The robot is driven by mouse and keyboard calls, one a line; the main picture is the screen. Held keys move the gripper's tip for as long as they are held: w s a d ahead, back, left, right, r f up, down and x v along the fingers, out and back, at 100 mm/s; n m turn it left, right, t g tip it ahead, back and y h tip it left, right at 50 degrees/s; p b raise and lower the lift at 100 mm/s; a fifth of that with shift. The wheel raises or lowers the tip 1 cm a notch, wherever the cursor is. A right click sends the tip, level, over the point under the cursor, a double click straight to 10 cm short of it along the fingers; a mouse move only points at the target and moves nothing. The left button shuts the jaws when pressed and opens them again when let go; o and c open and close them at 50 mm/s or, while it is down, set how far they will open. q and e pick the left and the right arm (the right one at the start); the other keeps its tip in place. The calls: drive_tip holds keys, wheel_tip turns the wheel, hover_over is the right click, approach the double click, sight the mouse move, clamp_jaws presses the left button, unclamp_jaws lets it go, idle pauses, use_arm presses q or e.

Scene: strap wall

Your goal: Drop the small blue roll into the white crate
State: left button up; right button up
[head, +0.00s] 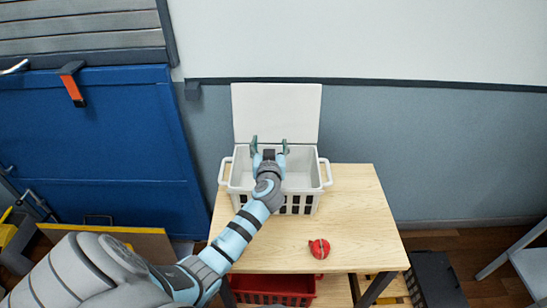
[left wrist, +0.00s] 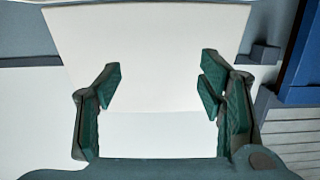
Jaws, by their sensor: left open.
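The white crate (head: 306,170) stands on the wooden table with its lid (head: 278,108) raised at the back. My left gripper (head: 270,147) is over the crate, its fingers spread toward the raised lid. In the left wrist view, the gripper (left wrist: 160,80) is open with nothing between its fingers, and the white lid (left wrist: 150,45) fills the background. I see no small blue roll in either view; part of the crate's inside is hidden by my left arm. My right gripper is not in view.
A red roll (head: 319,249) lies on the table (head: 365,215) in front of the crate. A red basket (head: 272,289) and a dark crate (head: 437,280) are lower down. The table's right side is clear. A blue panel (head: 95,150) stands at the left.

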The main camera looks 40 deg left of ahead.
use_arm(q)
drive_tip(key=v, duration=1.2)
drive_tip(key=s+d+f+m+g+h, duration=0.25)
drive_tip(key=s+f+g+h, duration=0.2)
drive_tip(key=s+f, duration=0.6)
drive_tip(key=s+d+f+m+g+h, duration=0.2)
drive_tip(key=s+d+m, duration=0.15)
drive_tip(key=s, duration=0.35)
drive_tip(key=s+d+f+m+g+h, duration=0.25)
drive_tip(key=s+d, duration=0.25)
drive_tip(key=s, duration=0.3)
wheel_tip(320, 180, down, 19)
drive_tip(key=a+g, duration=0.2)
drive_tip(key=s+f, duration=1.3)
drive_tip(key=s, duration=0.2)
drive_tip(key=shift+a+n+g, duration=0.35)
drive_tip(key=shift+a+g, duration=0.05)
drive_tip(key=shift+a, duration=0.05)
